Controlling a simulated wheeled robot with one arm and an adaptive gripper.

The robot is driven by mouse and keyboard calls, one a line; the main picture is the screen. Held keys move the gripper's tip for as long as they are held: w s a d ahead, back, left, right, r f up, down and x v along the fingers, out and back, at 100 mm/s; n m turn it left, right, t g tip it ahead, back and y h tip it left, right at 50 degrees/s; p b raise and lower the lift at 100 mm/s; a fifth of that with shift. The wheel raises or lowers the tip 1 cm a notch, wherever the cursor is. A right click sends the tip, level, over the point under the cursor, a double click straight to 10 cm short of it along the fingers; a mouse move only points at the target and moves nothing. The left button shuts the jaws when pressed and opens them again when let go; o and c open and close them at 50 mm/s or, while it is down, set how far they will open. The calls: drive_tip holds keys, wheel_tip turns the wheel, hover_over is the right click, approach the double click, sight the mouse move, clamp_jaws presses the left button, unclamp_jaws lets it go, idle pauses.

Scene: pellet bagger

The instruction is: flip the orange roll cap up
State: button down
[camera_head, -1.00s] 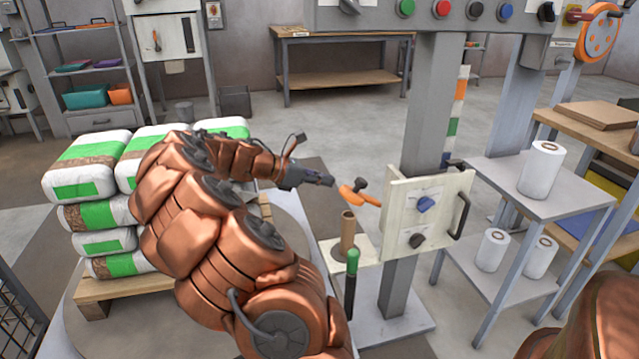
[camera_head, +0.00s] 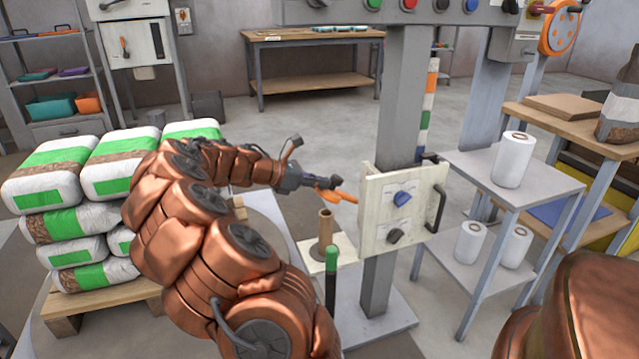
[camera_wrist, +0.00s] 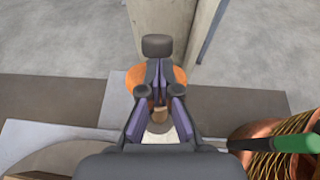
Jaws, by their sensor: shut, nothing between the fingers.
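The orange roll cap (camera_head: 347,196) sticks out at the left of the cream control box, above a brown cardboard tube (camera_head: 325,230).
The cream control box (camera_head: 375,225) with blue and black knobs stands close on the right. A green-topped rod (camera_head: 331,262) rises in front of the tube. Stacked bags (camera_head: 105,165) stand at the left, and a shelf with white rolls (camera_head: 470,165) stands at the right.

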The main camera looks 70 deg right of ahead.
drive_tip(key=shift+r+p, duration=0.2)
drive_tip(key=shift+p, duration=0.25)
drive_tip(key=shift+d+r+p, duration=0.1)
drive_tip(key=shift+p, duration=0.3)
drive_tip(key=shift+s+t, duration=0.1)
drive_tip(key=shift+t, duration=0.2)
